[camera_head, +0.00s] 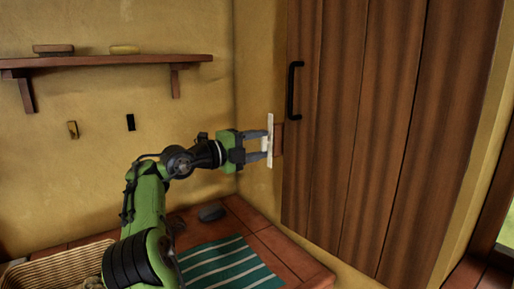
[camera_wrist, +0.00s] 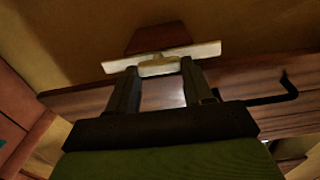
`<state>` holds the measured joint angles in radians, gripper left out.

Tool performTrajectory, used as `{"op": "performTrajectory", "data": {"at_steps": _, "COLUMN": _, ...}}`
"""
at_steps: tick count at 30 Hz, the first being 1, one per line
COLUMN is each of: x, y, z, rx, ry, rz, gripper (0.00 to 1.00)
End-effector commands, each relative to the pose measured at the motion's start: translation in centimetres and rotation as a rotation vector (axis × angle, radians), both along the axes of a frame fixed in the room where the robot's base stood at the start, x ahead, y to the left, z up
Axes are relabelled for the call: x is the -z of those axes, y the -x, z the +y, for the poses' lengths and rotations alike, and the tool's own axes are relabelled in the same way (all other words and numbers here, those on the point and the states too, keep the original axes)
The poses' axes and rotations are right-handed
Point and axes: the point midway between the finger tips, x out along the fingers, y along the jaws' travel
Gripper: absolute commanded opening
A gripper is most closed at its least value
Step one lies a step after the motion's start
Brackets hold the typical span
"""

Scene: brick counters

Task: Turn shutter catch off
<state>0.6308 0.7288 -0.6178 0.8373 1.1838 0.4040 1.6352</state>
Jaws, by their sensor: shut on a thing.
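The shutter catch (camera_head: 270,124) is a pale bar on a small reddish-brown block (camera_head: 278,138) beside the left edge of the brown plank shutter (camera_head: 345,130). In the head view the bar stands upright. My gripper (camera_head: 266,147) reaches it from the left, its two fingers one above the other. In the wrist view the catch (camera_wrist: 205,49) lies across the top, with its block (camera_wrist: 158,37) behind it. My gripper (camera_wrist: 159,68) is shut on the catch's middle part there, one finger on each side. The fingers partly hide that middle part.
A black handle (camera_head: 292,92) stands out from the shutter just above the catch. A wooden shelf (camera_head: 110,61) with two small objects is on the left wall. Below are a tiled counter (camera_head: 285,256), a green striped cloth (camera_head: 225,265), a dark stone-like object (camera_head: 211,213) and a wicker basket (camera_head: 62,268).

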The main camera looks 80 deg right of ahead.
Motion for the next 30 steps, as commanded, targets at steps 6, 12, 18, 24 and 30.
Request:
{"op": "performTrajectory", "data": {"at_steps": 6, "x": 0.2, "y": 0.0, "z": 0.0, "rx": 0.001, "ry": 0.003, "rz": -0.011, "gripper": 0.0}}
{"op": "performTrajectory", "data": {"at_steps": 12, "x": 0.2, "y": 0.0, "z": 0.0, "rx": 0.001, "ry": 0.002, "rz": -0.011, "gripper": 0.0}}
{"op": "performTrajectory", "data": {"at_steps": 18, "x": 0.1, "y": 0.0, "z": 0.0, "rx": 0.0, "ry": 0.002, "rz": -0.009, "gripper": 0.77}}
{"op": "performTrajectory", "data": {"at_steps": 24, "x": 0.1, "y": 0.0, "z": 0.0, "rx": 0.0, "ry": 0.004, "rz": -0.007, "gripper": 0.77}}
{"op": "performTrajectory", "data": {"at_steps": 30, "x": 0.1, "y": -1.4, "z": 1.4, "rx": -0.005, "ry": 0.003, "rz": -0.007, "gripper": 0.77}}
